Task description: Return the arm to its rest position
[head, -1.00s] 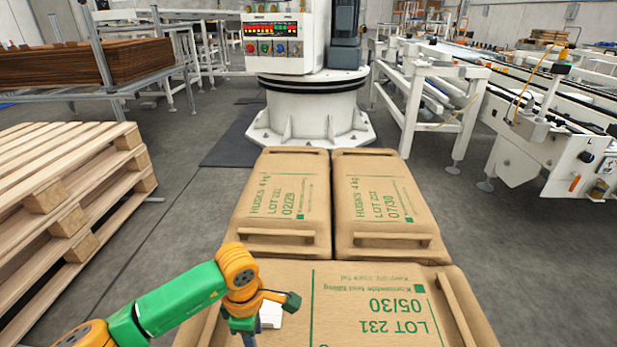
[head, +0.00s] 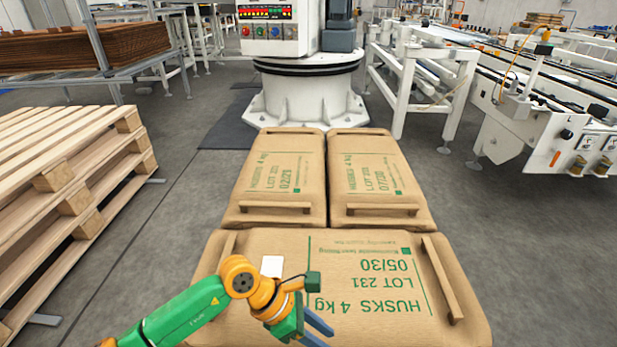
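My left arm (head: 185,312), green and orange, comes in from the lower left over the near brown sack (head: 375,265). Its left gripper (head: 327,338) points to the lower right above that sack. Its two blue-grey fingers are apart with nothing seen between them, though the tips are near the bottom edge of the picture. A small white square (head: 271,266) lies on the near sack, just behind the wrist. My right arm and gripper are not in view.
Two more sacks, a left one (head: 280,175) and a right one (head: 372,175), lie behind the near sack. Stacked wooden pallets (head: 75,170) stand at the left. A white machine column (head: 307,95) stands behind, with a conveyor (head: 425,85) at the right. Grey floor lies between.

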